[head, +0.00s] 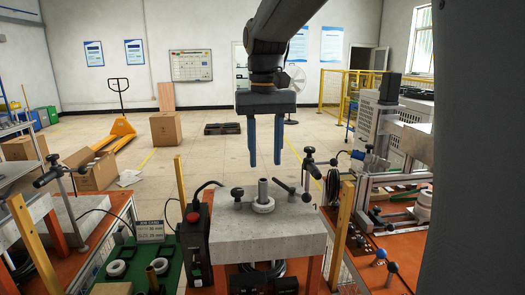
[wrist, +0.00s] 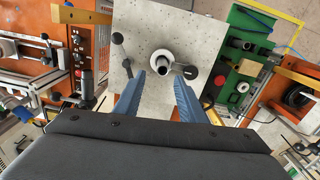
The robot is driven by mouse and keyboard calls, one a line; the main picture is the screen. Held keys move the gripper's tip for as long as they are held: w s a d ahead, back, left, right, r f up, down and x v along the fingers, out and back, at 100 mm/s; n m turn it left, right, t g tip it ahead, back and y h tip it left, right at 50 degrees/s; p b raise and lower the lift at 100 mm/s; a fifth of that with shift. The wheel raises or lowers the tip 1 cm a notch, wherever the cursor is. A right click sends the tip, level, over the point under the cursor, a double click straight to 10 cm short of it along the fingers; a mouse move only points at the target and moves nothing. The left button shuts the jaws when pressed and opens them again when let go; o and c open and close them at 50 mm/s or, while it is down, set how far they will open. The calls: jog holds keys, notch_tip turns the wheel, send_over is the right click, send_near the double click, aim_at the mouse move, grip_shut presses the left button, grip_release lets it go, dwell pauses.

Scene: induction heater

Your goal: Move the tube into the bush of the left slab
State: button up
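A grey metal tube (head: 262,187) stands upright in a white ring-shaped bush (head: 263,205) on the middle concrete slab (head: 235,226). In the wrist view, the tube (wrist: 159,66) shows end-on inside its white collar, ahead of my fingers. My gripper (head: 265,163) points down with its two blue fingers apart and nothing between them. It hangs above and apparently behind the tube, not touching it. In the wrist view my gripper (wrist: 160,80) is also open. The left slab (head: 88,216) is at the left of the head view; I cannot make out its bush.
Black-knobbed posts (head: 237,193) flank the tube on the middle slab. A green board (head: 140,262) with white rings and a brass piece lies between the slabs. A clamp post (head: 62,190) rises by the left slab.

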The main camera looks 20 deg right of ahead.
aim_at(263, 184)
jog(key=f+b, duration=0.1)
jog(key=f, duration=0.2)
jog(key=f+b, duration=0.4)
jog(key=f, duration=0.1)
jog(key=shift+a+f, duration=0.3)
jog(key=c, duration=0.9)
jog(key=shift+r, duration=0.1)
grip_shut()
notch_tip(263, 184, up, 9)
jog(key=p, duration=0.8)
jog(key=shift+p, duration=0.35)
